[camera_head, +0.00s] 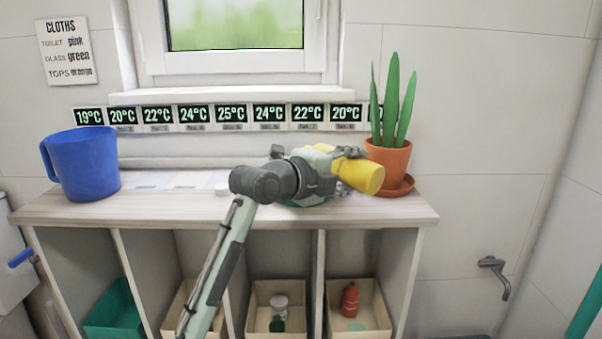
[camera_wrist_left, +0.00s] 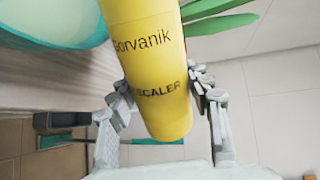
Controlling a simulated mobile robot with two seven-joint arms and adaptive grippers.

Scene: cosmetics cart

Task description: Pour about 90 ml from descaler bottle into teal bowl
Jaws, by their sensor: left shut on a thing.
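The yellow descaler bottle (camera_head: 360,175) is tipped nearly level above the counter, with one end toward the right of the head view. In the left wrist view the bottle (camera_wrist_left: 155,70) shows part of its label; its mouth is out of frame. My left gripper (camera_head: 325,170) is shut around it, with a finger on each side in the wrist view (camera_wrist_left: 160,100). The teal bowl (camera_wrist_left: 75,38) shows in part at the wrist view's upper left. In the head view it is mostly hidden behind my gripper. Its contents cannot be seen. My right gripper is not in view.
A potted plant (camera_head: 390,158) stands close to the bottle, at the counter's right end. A blue jug (camera_head: 82,165) stands at the left end. A small white cap-like object (camera_head: 222,188) lies on the wooden counter (camera_head: 150,207). Bins sit in the compartments below.

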